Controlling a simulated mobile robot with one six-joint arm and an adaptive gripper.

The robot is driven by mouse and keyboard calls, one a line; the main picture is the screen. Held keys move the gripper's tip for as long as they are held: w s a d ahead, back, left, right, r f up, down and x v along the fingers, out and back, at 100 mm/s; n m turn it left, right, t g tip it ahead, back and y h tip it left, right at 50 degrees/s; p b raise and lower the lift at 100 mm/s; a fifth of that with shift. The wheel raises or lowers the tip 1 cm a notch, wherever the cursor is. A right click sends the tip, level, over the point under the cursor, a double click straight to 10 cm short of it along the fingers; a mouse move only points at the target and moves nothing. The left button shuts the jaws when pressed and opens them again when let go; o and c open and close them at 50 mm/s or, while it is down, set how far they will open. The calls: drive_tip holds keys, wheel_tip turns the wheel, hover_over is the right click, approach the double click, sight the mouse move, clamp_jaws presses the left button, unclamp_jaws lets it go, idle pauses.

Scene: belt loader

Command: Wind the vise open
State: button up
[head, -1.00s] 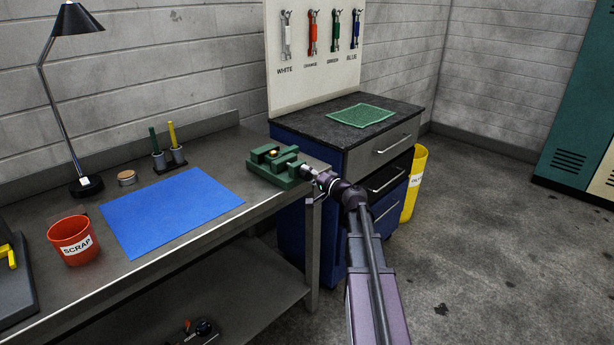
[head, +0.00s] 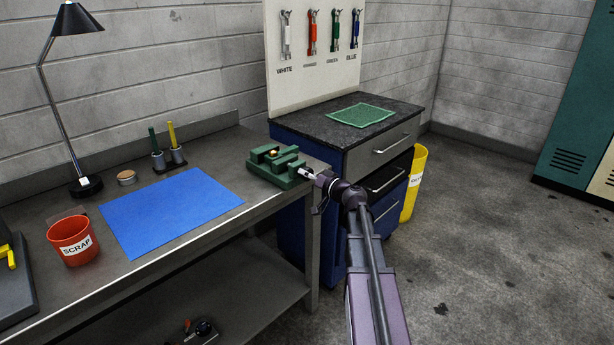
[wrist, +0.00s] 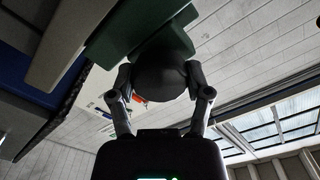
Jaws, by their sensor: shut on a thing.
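The green vise (head: 283,175) sits at the right end of the metal bench. A small brass-coloured piece (head: 273,153) shows between its jaws. My gripper (head: 309,175) is at the vise's front end, in line with its screw. In the wrist view the green vise body (wrist: 120,28) is above, and a dark round knob (wrist: 162,75) sticks out from it towards me. The two fingers of my gripper (wrist: 163,88) are on either side of this knob and hold it. The knob hides the screw behind it, and the fingertips are dark.
A blue mat (head: 170,212) and a red scrap bin (head: 73,241) are on the bench left of the vise. A blue drawer cabinet (head: 290,215) stands close behind my gripper, with a yellow bin (head: 414,184) beside it. The floor at right is clear.

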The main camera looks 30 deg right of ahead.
drive_tip(key=o, duration=1.2)
drive_tip(key=shift+c, duration=0.2)
drive_tip(key=shift+s, duration=0.1)
drive_tip(key=v, duration=1.2)
